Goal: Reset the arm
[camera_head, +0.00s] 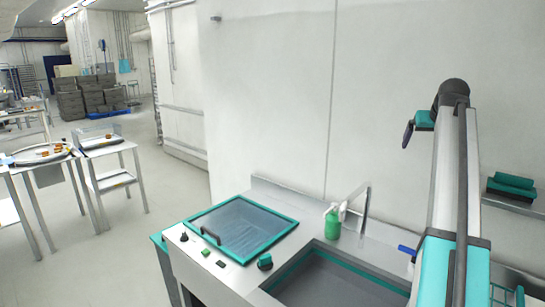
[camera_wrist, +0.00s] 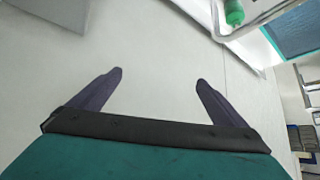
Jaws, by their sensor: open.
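My arm rises at the right of the head view, in front of the wall above the counter. My gripper (camera_head: 408,133) is near the arm's upper end there, seen small and from the side. In the wrist view my gripper (camera_wrist: 160,77) shows two dark fingers spread wide apart, with nothing between them but pale wall or floor surface. It is open, empty and touches nothing that I can see.
Below stands a metal counter with a teal-framed glass lid (camera_head: 243,228), a sink basin (camera_head: 335,280), a green bottle (camera_head: 333,222) and a faucet (camera_head: 366,208). A wall shelf (camera_head: 515,203) holds teal items at right. Tables (camera_head: 110,150) stand at left; the floor between is clear.

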